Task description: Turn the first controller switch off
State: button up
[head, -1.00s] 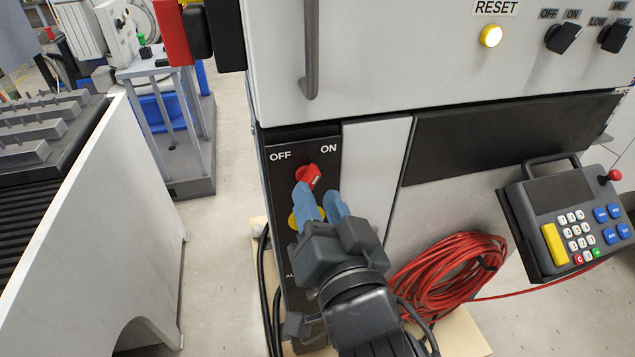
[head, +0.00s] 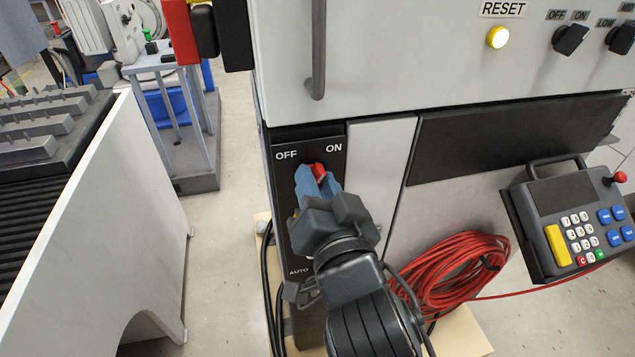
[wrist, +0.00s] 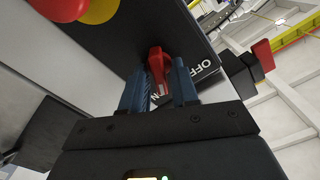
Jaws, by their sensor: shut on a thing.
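The red switch knob (head: 318,172) sits on a black controller panel (head: 275,215) between the printed labels OFF on the left and ON on the right. It points up and toward ON. My gripper (head: 315,180) is at the knob, with its blue fingers on either side of it, shut on it. In the wrist view the red knob (wrist: 158,66) stands between the two blue fingers (wrist: 158,85), and part of the OFF label shows beside it. The fingers and hand hide the lower part of the knob and most of the yellow part below it.
A lit RESET button (head: 498,37) and black knobs are on the cabinet above. A vertical handle (head: 316,60) hangs above the panel. A coiled red cable (head: 460,268) and a keypad pendant (head: 570,220) are at the right. Open floor (head: 225,220) lies left of the panel.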

jog(key=shift+n, duration=0.4)
grip_shut()
jog(key=n+p, duration=0.1)
jog(key=n, duration=0.3)
jog(key=shift+a+r+n, duration=0.1)
jog(key=shift+r+n, duration=0.05)
jog(key=shift+n, duration=0.25)
jog(key=n+p, duration=0.2)
jog(key=n, duration=0.4)
jog(key=shift+a, duration=0.1)
jog(key=shift+n, duration=0.3)
jog(key=o, duration=0.7)
grip_release()
jog(key=shift+s, duration=0.1)
